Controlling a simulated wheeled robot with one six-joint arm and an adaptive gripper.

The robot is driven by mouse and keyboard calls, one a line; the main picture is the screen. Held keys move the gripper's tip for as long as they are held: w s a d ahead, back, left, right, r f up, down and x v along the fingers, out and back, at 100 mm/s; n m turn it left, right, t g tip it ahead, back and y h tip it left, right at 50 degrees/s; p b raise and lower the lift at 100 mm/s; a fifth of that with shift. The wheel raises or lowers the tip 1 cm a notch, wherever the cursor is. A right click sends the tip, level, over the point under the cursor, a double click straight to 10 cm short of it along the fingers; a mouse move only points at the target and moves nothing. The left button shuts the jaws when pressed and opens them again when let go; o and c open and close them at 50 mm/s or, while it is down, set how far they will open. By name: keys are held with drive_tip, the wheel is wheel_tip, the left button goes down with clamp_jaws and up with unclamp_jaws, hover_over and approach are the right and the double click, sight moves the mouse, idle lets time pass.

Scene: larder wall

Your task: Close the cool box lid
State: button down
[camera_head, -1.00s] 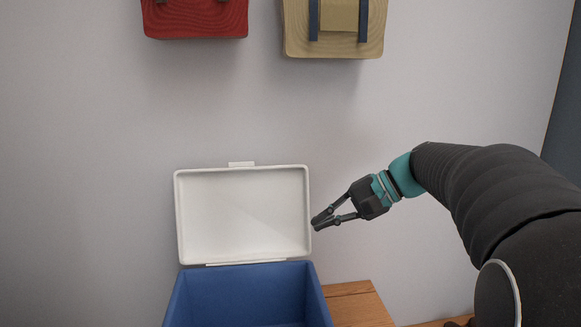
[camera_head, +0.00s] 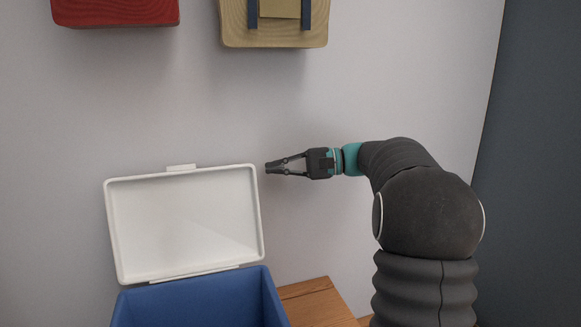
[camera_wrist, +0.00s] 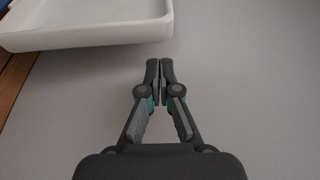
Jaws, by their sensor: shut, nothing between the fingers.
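The cool box is blue (camera_head: 200,303) and stands on a wooden surface at the bottom of the head view. Its white lid (camera_head: 185,222) is open, standing up at the back edge with its inner side facing me. My gripper (camera_head: 268,168) is shut and empty, just right of the lid's upper right corner, pointing left. In the head view a small gap shows between fingertips and lid. In the wrist view the fingertips (camera_wrist: 160,66) are together, and the lid's rim (camera_wrist: 90,38) crosses the upper left, apart from them.
Bare wooden top (camera_head: 315,300) shows right of the box. The pale wall is close behind the lid. A dark panel (camera_head: 540,160) stands at the far right.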

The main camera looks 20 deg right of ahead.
sight(260, 169)
drive_tip(key=shift+x, duration=1.9)
drive_tip(key=shift+s, duration=0.1)
